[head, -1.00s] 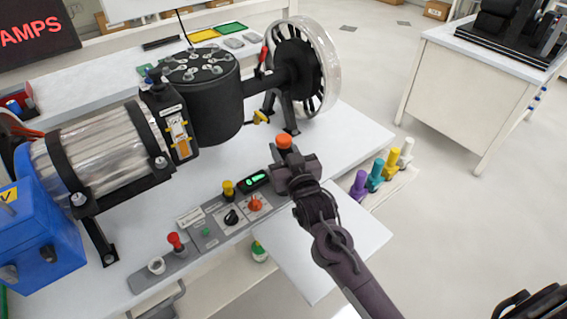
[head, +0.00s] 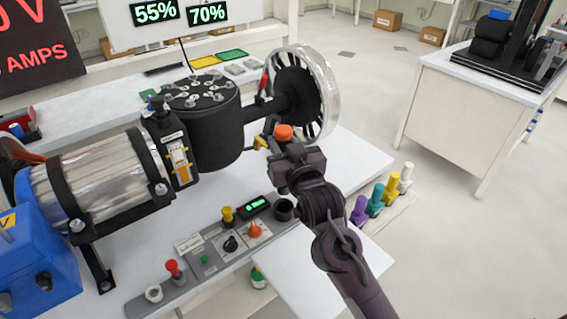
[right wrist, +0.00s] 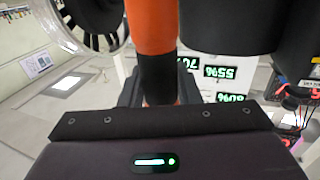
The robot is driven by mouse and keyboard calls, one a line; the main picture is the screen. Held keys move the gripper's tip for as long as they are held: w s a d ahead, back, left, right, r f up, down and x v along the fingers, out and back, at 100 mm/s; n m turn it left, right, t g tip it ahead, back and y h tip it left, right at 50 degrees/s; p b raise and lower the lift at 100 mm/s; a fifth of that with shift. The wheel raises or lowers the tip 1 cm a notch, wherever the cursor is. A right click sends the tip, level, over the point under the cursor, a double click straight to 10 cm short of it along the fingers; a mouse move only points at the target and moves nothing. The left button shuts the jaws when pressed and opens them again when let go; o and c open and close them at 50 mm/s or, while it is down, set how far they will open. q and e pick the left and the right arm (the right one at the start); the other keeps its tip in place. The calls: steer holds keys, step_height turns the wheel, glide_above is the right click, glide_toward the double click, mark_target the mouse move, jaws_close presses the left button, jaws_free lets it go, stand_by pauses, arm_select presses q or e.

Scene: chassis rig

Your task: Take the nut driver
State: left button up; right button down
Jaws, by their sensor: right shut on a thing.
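The nut driver, with an orange-topped handle (head: 284,132), is held in my right gripper (head: 291,154). Its orange and black handle (right wrist: 155,35) stands upright between the jaws in the right wrist view. My right gripper is shut on it, above the bench and in front of the wheel. The driver's lower part is hidden behind the gripper and arm. A round black holder (head: 284,208) on the grey control panel (head: 215,250) shows an open, empty top below my gripper. My left gripper is not in view.
A machine with a black cylinder (head: 203,125) and a spoked wheel (head: 308,92) stands close behind my right gripper. Several coloured pegs (head: 375,200) stand to the right. Red and yellow knobs sit on the panel. Bare white bench (head: 345,160) lies right of the wheel.

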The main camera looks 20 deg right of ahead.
step_height(320, 180, up, 10)
steer(key=shift+r, duration=0.1)
steer(key=shift+r+p, duration=0.65)
step_height(320, 180, up, 5)
steer(key=p, duration=0.5)
steer(key=shift+f, duration=0.1)
